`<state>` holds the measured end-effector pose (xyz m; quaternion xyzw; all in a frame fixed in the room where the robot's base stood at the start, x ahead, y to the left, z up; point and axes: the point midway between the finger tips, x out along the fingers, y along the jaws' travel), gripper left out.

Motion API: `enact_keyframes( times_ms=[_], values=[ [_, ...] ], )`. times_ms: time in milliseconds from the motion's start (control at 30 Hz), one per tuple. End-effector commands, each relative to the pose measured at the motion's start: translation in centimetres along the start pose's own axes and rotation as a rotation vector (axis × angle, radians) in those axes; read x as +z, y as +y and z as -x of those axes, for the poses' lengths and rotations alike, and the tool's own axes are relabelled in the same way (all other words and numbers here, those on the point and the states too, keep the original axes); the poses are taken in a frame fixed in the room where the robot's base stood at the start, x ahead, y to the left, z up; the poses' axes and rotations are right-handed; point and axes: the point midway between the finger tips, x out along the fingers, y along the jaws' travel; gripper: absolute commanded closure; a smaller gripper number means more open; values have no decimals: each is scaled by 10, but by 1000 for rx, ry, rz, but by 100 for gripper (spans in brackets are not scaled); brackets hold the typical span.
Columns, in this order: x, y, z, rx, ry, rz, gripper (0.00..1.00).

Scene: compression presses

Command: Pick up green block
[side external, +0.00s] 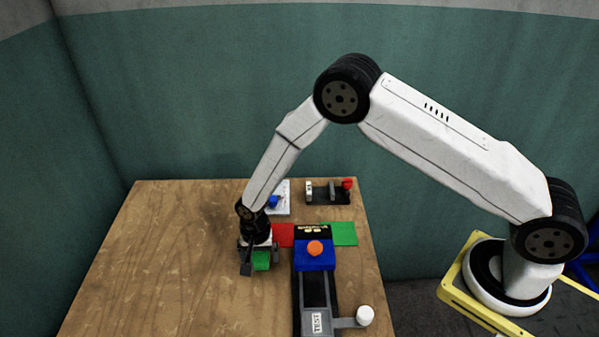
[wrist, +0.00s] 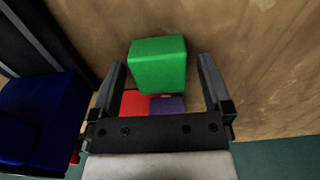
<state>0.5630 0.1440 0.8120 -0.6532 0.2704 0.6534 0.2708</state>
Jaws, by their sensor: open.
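The green block (side external: 261,261) is low at the left of the press, by the fingers of my gripper (side external: 258,259). In the wrist view the green block (wrist: 158,62) lies between the two fingertips of my gripper (wrist: 162,72). The gripper is open, with a gap showing on each side of the block. The block's far part reaches past the fingertips in that view. My gripper hides part of the block in the side view. Whether the block touches the table or a finger I cannot tell.
A press with a blue body (side external: 314,258), orange button (side external: 314,248) and white knob (side external: 365,315) stands right of my gripper. A red mat (side external: 283,235) and green mat (side external: 341,234) lie behind. A fixture with a red knob (side external: 347,184) is farther back. The left of the wooden table (side external: 165,265) is clear.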

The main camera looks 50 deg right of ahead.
Motion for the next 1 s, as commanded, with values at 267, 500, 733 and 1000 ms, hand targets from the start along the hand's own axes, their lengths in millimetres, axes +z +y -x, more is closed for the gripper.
enact_keyframes(
  times_ms=[267, 500, 733, 1000],
  values=[
    [0, 0, -4, -1, 0, 0, 0],
    [0, 0, -4, 0, 0, 0, 0],
    [0, 0, -4, 0, 0, 0, 44],
    [0, 0, -4, 0, 0, 0, 88]
  ],
)
